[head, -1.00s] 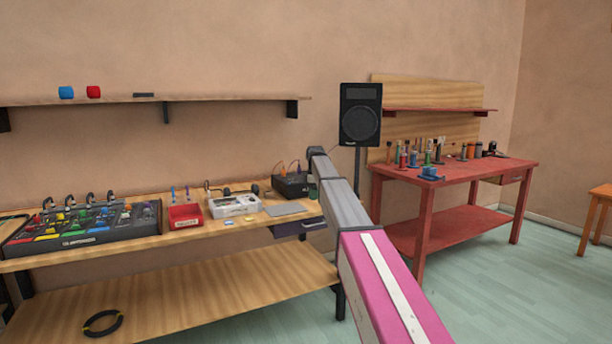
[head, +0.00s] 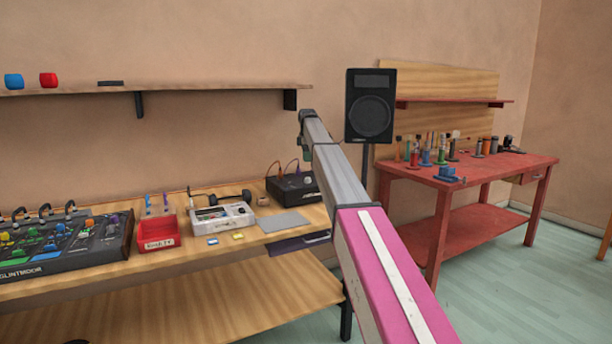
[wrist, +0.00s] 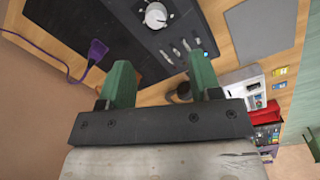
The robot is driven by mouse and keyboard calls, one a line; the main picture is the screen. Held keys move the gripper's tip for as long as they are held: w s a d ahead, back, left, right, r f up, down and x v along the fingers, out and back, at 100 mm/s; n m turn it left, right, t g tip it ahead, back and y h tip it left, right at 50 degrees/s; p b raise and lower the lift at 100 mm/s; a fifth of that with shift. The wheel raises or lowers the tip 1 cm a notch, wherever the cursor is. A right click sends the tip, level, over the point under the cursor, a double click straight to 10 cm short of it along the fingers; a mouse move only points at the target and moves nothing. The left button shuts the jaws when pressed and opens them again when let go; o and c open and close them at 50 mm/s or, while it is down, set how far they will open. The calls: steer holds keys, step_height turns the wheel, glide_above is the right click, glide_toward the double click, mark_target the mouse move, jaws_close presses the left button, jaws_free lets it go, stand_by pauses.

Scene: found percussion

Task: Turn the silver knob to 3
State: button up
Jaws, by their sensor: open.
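The silver knob (wrist: 155,15) shows at the top of the wrist view, on the panel of a black box (wrist: 180,20). Pale marks ring the knob, but its numbers are too small to read. Several small silver levers or plugs sit beside it on the panel. In the head view the black box (head: 285,190) stands at the back right of the wooden bench. My gripper (wrist: 159,60) has two green fingers, spread apart with nothing between them. The knob lies beyond the fingertips, apart from them. In the head view my gripper is small and mostly hidden behind my arm.
On the bench, a grey pad (head: 285,222), a white device (head: 222,217), a red bin (head: 157,236) and a large mixer (head: 60,245) stand left of or before the box. A purple plug (wrist: 97,50) and cable lie near it. A speaker (head: 370,105) stands right.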

mark_target(308, 180)
steer(key=f, duration=0.7)
steer(key=w+f, duration=0.1)
steer(key=f, duration=0.2)
steer(key=shift+f, duration=0.4)
steer(key=c, duration=0.9)
